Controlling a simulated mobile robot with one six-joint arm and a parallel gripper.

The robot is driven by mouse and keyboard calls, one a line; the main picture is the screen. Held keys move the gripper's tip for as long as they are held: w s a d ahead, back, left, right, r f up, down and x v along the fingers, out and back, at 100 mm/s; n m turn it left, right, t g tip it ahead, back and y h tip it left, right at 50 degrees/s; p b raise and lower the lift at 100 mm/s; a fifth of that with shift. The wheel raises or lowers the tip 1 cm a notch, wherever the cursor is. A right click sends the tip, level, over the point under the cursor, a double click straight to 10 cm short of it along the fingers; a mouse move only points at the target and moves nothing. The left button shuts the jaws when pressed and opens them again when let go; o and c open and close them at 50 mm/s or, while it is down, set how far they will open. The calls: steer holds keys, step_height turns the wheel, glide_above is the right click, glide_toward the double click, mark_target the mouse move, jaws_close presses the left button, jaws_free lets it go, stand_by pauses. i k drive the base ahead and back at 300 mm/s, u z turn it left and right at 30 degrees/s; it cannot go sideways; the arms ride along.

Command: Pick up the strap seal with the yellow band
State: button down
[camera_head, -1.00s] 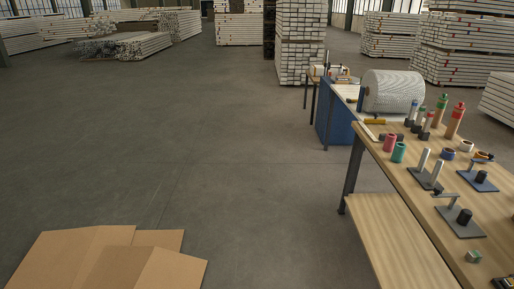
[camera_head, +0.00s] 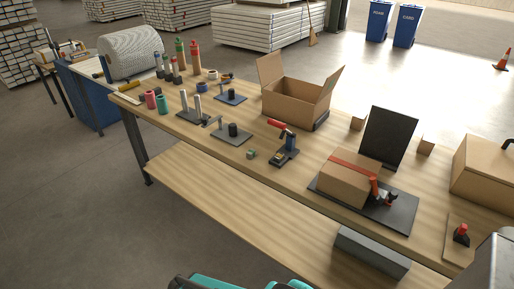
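I cannot make out a strap seal with a yellow band for sure. A small greenish block (camera_head: 251,154) lies on the wooden workbench (camera_head: 215,151), left of a dark tool with a red handle (camera_head: 284,146). That tool has a small yellowish patch near its base. A closed cardboard box with a red band (camera_head: 350,177) lies on a dark plate, with a red-and-black tool (camera_head: 380,192) at its right side. My gripper's fingertips are not in view; only a teal and black part shows at the bottom edge.
An open cardboard box (camera_head: 292,99) and a black upright panel (camera_head: 388,137) stand on the bench. Dark plates with posts (camera_head: 232,131), tape rolls and bottles (camera_head: 195,57) fill its left end. A lower shelf (camera_head: 235,205) runs along the front. Open floor lies at the left.

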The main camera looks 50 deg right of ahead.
mark_target(278, 156)
steer(key=z, duration=4.35)
steer(key=i, duration=0.1)
steer(key=z, duration=4.6)
steer(key=i, duration=0.1)
steer(key=z, duration=3)
steer(key=i, duration=1.05)
steer(key=z, duration=0.05)
